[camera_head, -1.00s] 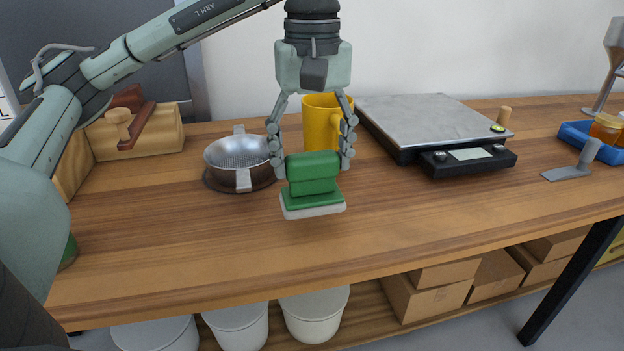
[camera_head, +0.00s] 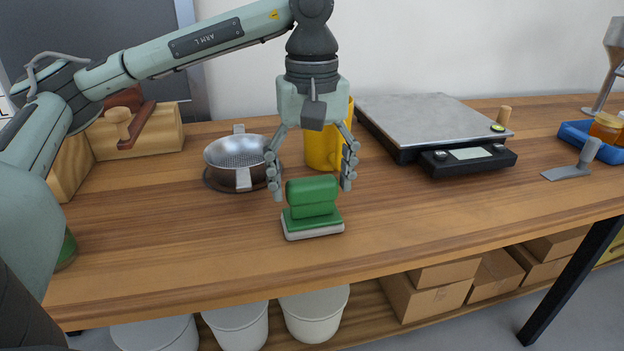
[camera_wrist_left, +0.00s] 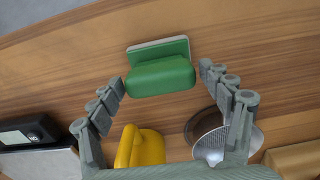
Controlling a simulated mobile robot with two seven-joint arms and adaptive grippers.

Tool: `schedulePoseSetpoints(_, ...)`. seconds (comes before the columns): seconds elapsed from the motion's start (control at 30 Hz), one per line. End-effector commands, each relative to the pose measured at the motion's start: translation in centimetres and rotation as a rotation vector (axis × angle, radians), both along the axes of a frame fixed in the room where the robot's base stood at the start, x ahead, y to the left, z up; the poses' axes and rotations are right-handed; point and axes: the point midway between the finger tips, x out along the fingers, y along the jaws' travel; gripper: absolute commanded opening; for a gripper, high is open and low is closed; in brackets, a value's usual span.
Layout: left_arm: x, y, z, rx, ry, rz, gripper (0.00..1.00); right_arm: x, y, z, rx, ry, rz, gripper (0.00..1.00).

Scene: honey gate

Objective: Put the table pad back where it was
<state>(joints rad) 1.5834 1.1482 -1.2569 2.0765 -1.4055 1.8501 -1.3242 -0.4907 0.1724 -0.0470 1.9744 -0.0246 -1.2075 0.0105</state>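The table pad (camera_head: 313,212), a green block grip on a green plate with a pale sole, rests on the wooden table near its front edge. It also shows in the left wrist view (camera_wrist_left: 160,77), beyond the fingertips. My left gripper (camera_head: 311,192) is open above and just behind the pad, its fingers spread wider than the green grip with gaps on both sides. The left wrist view shows the same open fingers (camera_wrist_left: 161,82), with nothing held. My right gripper is in neither view.
A yellow mug (camera_head: 326,150) stands right behind my left gripper. A metal sieve (camera_head: 238,160) sits to its left. A scale (camera_head: 430,125) stands at the right, with a scraper (camera_head: 570,170) beyond it. The table (camera_head: 420,220) is clear right of the pad.

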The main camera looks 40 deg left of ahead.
Motion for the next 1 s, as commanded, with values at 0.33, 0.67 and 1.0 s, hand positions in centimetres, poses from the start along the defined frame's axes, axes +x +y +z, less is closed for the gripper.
schedulePoseSetpoints(0.33, 0.0, 0.0, 0.0, 0.000, 0.000, 0.000, 0.89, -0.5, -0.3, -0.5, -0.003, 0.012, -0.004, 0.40)
schedulePoseSetpoints(0.67, 0.1, -0.1, 3.9, -0.002, -0.004, -0.001, 0.89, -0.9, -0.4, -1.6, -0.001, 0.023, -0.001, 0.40)
schedulePoseSetpoints(1.0, 0.0, 0.0, 11.0, 0.001, -0.001, 0.000, 0.89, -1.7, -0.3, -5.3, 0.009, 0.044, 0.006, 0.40)
